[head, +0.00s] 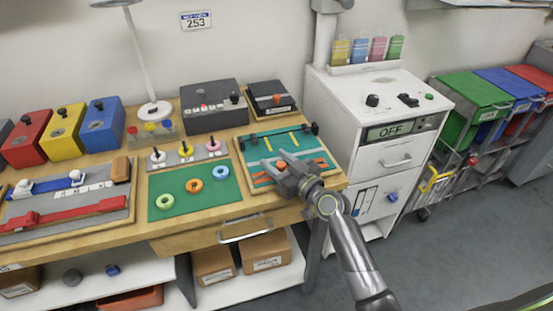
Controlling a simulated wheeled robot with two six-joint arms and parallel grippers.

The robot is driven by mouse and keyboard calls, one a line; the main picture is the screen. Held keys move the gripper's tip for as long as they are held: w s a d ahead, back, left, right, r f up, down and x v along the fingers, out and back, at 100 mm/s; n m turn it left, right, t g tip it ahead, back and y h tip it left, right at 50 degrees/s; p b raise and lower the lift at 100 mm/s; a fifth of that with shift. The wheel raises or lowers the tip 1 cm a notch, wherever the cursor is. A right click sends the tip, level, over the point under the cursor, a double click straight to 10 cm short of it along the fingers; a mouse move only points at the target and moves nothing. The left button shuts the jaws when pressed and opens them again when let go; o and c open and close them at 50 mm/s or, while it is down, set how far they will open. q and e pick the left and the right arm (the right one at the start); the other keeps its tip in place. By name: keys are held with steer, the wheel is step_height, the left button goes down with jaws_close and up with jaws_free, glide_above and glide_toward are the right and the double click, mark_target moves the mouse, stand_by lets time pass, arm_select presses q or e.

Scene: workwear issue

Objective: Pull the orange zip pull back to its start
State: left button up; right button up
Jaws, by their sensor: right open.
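The zip board (240,165), a teal panel on a wooden base, lies at the right end of the workbench. It has yellow strips and orange strips (318,163). A small orange piece, which looks like the orange zip pull (281,164), shows between the fingers of my right gripper (274,160). The gripper is open, low over the board, with its fingers pointing to the far left. It hides part of the orange strips, and I cannot tell if a finger touches the pull. My left gripper is out of view.
A green mat (172,184) with coloured rings lies left of the board. Dark boxes (212,105) stand behind it. A white cabinet (350,100) reading OFF stands close on the right. A drawer handle (244,231) sticks out below the bench front.

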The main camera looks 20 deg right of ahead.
mark_target(259, 173)
steer(key=shift+w+a, duration=0.1)
steer(key=shift+w, duration=0.1)
jaws_close()
stand_by(0.3)
steer(key=a+b, duration=0.1)
steer(key=a, duration=0.4)
steer(key=shift+s+f+b, duration=0.1)
steer(key=shift+s+b, duration=0.05)
steer(key=shift+b, duration=0.15)
steer(key=shift+d, duration=0.1)
